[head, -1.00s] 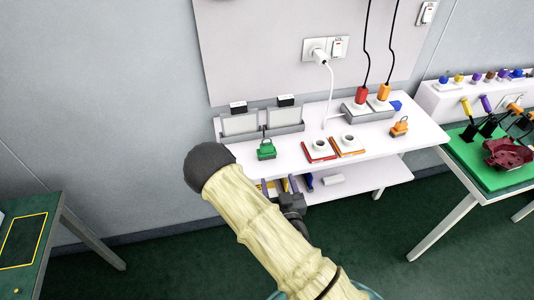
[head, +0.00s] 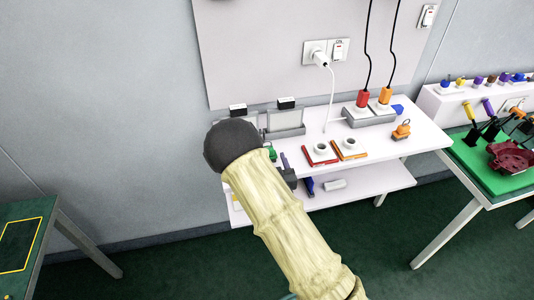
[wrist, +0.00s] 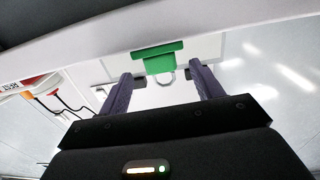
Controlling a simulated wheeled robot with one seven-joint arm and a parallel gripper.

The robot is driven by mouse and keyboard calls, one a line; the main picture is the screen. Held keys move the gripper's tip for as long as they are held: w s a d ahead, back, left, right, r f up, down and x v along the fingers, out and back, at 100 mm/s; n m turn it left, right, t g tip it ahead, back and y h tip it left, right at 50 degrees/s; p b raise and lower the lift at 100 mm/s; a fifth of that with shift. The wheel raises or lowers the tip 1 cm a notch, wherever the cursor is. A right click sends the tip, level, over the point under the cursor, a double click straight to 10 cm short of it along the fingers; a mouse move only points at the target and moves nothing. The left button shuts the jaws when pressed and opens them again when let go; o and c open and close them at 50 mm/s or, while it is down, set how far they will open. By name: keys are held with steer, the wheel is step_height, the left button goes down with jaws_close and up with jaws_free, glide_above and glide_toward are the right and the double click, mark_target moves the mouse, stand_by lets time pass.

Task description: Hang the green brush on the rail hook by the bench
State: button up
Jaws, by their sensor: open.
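A small green item with a grey loop (head: 271,154) is at the left front of the white bench, mostly hidden behind my arm in the head view. In the wrist view the green item (wrist: 159,58) lies ahead of and between my fingers, apart from them; I cannot tell whether it is a brush. My gripper (wrist: 160,82) is open and empty. In the head view my gripper (head: 285,168) is at the bench's front edge, partly hidden by my arm. I cannot make out a rail hook.
The white bench (head: 378,150) holds red and orange books with cups, an orange loop-topped item (head: 401,131) and a power strip (head: 369,115). A right table has a green mat (head: 478,171) with dark tools and a white shelf (head: 448,101) with several coloured knobs. A green-topped table (head: 25,235) is at left.

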steer(key=shift+w+a, duration=0.2)
steer(key=shift+w, duration=0.5)
steer(key=shift+p+x, duration=0.8)
steer(key=shift+x, duration=1.8)
steer(key=shift+c, duration=0.3)
steer(key=c, duration=1)
